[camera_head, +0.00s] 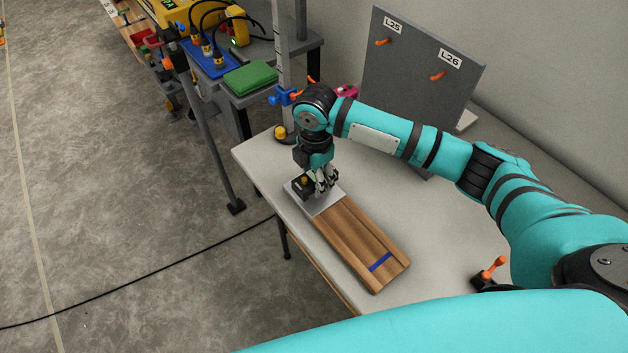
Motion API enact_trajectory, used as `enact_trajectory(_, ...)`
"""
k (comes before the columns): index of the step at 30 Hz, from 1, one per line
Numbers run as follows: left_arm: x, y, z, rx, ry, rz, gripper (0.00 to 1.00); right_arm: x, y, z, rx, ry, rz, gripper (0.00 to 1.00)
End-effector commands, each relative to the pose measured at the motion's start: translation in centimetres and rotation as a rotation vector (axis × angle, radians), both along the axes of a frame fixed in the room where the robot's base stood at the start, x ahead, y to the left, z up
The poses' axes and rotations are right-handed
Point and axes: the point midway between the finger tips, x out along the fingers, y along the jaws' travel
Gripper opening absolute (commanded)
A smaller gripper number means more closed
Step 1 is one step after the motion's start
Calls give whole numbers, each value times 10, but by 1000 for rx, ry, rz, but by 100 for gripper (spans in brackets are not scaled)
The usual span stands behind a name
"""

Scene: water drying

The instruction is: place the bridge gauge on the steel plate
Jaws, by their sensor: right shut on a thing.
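The steel plate (322,204) is a small light grey square at the far left end of a wooden board (360,240) on the white table. My right gripper (323,190) is shut on the gauge from above, pointing down over the plate. The gripper partly hides the gauge, and I cannot tell whether its underside touches the plate. My left gripper is not in view.
A grey panel (415,75) with labels L25 and L26 stands at the back. A vertical scale post (283,60) with a blue clamp stands behind the gripper. A green pad (250,78) lies on a side bench.

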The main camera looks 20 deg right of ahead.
Motion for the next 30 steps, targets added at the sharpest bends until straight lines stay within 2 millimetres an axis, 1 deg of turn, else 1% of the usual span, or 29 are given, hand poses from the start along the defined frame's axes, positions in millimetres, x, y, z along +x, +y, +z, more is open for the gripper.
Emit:
enact_trajectory(3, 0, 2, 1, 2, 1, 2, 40, 12, 0, -1, 0, 0, -2, 5)
enact_trajectory(6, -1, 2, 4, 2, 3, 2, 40, 9, -1, -20, -2, 3, -1, 5)
enact_trajectory(10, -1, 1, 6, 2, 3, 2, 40, 9, -1, -33, 0, 1, 0, 5)
enact_trajectory(22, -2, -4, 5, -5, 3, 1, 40, 9, 0, -39, 0, -1, 0, 5)
enact_trajectory(23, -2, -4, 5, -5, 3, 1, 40, 9, -1, -39, -1, 0, 1, 50)
enact_trajectory(27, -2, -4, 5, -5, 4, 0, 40, 9, -1, -39, -1, 0, 0, 68)
enact_trajectory(30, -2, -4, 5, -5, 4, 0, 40, 9, -1, -39, -1, 0, 0, 70)
